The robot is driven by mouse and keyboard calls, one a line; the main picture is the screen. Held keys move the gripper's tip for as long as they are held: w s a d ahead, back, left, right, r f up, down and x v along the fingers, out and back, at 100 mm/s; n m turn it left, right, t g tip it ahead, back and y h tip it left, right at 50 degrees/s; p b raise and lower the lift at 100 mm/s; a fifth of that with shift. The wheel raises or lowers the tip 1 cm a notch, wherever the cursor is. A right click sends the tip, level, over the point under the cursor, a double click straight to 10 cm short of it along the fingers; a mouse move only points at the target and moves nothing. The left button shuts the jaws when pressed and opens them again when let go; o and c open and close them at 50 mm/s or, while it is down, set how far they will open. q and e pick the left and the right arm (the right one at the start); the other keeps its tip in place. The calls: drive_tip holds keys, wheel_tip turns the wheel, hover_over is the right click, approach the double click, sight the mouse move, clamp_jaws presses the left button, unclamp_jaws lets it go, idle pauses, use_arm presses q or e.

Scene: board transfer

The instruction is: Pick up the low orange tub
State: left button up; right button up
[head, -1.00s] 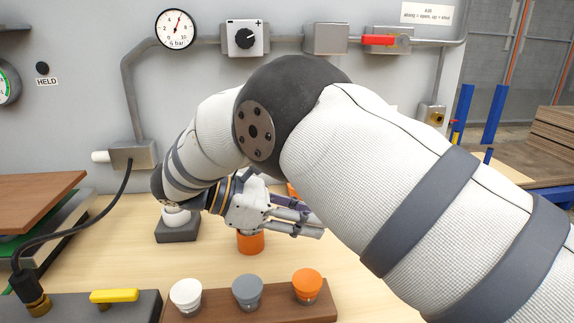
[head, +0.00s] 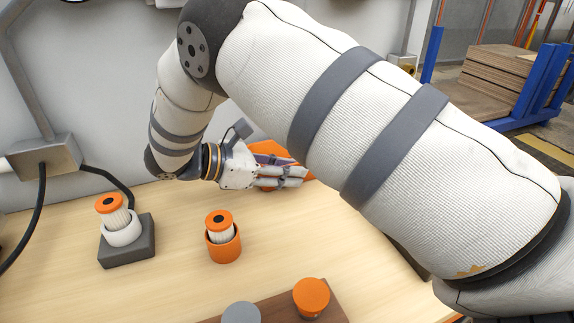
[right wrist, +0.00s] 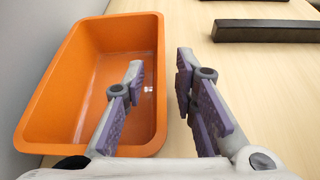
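The low orange tub (head: 265,148) is against the back of the bench in the head view, partly hidden by my right gripper (head: 300,177) and arm. In the right wrist view the tub (right wrist: 95,28) is open-topped and looks empty. My right gripper (right wrist: 160,72) is open there, its fingers on either side of the tub's right-hand wall in the picture. The left finger overlaps the tub's inside and the right finger shows over the bench outside it. I cannot tell whether they touch the wall. My left gripper is out of view.
An orange cup (head: 224,250) holding a filter and a dark block (head: 128,252) with a white cup and filter stand left of the gripper. A brown board (head: 335,310) with capped pieces is in front. A dark bar (right wrist: 265,30) lies right of the tub.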

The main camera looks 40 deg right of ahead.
drive_tip(key=shift+x, duration=0.95)
drive_tip(key=shift+w+a, duration=0.1)
clamp_jaws()
